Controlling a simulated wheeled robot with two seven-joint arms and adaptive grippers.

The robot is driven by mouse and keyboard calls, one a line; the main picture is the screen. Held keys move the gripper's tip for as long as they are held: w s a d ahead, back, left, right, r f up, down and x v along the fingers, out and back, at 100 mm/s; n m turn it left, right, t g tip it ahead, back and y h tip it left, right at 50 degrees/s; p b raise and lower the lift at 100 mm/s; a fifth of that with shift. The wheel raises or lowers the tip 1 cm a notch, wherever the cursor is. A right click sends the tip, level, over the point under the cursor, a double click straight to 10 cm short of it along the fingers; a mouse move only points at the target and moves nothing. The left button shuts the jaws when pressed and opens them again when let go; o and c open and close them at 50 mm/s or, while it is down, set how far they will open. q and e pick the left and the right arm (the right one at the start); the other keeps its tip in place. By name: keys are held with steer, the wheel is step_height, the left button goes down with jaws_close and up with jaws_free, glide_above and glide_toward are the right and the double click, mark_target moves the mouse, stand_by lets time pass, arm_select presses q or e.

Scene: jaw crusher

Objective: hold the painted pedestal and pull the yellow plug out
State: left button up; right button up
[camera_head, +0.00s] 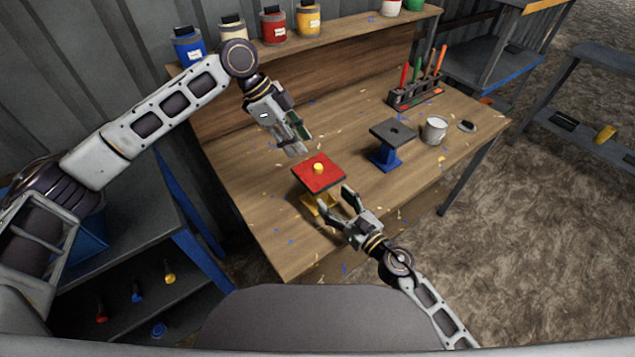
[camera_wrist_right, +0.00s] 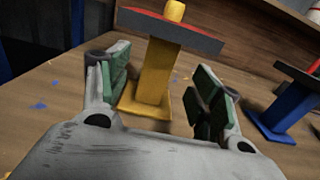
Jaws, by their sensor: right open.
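The painted pedestal has a red square top (camera_head: 308,180) and a yellow post and foot (camera_wrist_right: 158,75). It stands upright on the table near its front left. The yellow plug (camera_head: 318,168) sits upright in the middle of the red top, and its lower part shows in the right wrist view (camera_wrist_right: 174,11). My right gripper (camera_head: 338,204) is open at the front right of the pedestal. In the right wrist view its fingers (camera_wrist_right: 160,88) stand to either side of the yellow post, with no contact visible. My left gripper (camera_head: 301,143) hangs above and behind the red top, apart from the plug; its fingers appear open.
A blue pedestal with a dark top (camera_head: 392,132) stands to the right, then a white can (camera_head: 434,130) and a small dark disc (camera_head: 466,126). A tool rack (camera_head: 416,92) is at the back. Paint pots line the shelf (camera_head: 350,32).

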mark_target(317, 183)
steer(key=shift+x, duration=4.3)
jaws_close()
